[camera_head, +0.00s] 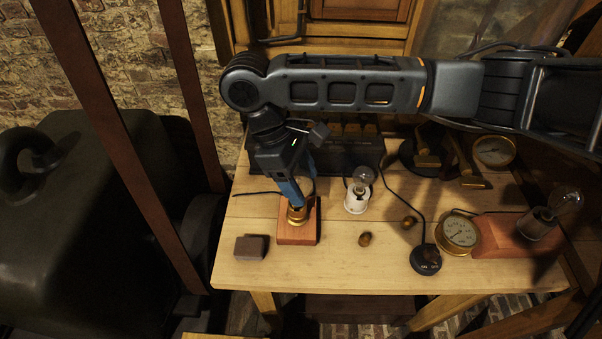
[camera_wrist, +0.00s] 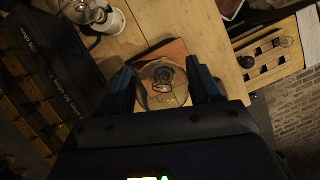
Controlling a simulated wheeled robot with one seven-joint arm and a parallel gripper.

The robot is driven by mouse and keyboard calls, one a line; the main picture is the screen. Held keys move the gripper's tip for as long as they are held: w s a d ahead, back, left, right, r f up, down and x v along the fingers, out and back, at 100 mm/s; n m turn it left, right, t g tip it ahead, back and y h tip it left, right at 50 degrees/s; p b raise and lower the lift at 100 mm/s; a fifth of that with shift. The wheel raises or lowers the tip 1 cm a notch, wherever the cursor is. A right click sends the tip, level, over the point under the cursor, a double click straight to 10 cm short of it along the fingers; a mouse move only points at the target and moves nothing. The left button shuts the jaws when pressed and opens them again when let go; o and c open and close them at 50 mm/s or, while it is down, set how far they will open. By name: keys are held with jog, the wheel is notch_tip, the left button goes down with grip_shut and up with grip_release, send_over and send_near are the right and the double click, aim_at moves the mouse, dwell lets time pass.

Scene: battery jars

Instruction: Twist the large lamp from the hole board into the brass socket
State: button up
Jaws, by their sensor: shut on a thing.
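My gripper (camera_head: 297,199) points down over the brass socket (camera_head: 297,216), which sits on a red-brown wooden block (camera_head: 297,235) near the table's left side. In the wrist view my gripper (camera_wrist: 163,88) has its blue fingers closed on both sides of the clear glass bulb of the large lamp (camera_wrist: 164,78). The lamp is in line with the socket and its block shows behind it. I cannot tell how deep the lamp sits in the socket. The pale hole board (camera_wrist: 262,72) shows at the right of the wrist view, with a small glass lamp on it.
A lamp (camera_head: 362,181) in a white socket stands just right of the block. A dark block (camera_head: 251,247) lies to the left. Two small brass knobs, a black switch (camera_head: 425,260) with its cable and a gauge (camera_head: 459,231) stand to the right. The front table strip is mostly clear.

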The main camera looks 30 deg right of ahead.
jog(key=shift+f+m, duration=0.1)
jog(key=shift+m, duration=0.2)
jog(key=m+y, duration=0.1)
jog(key=m, duration=0.2)
jog(key=m+y, duration=0.1)
jog(key=m, duration=0.1)
jog(key=shift+s+a+m+g+y, duration=0.1)
jog(key=shift+a+m+g+y, duration=0.1)
jog(key=shift+m+g+y, duration=0.15)
jog(key=shift+m, duration=0.35)
jog(key=m, duration=0.1)
jog(key=m+y, duration=0.1)
jog(key=m, duration=0.1)
jog(key=m+y, duration=0.1)
jog(key=m, duration=0.1)
jog(key=shift+a, duration=0.25)
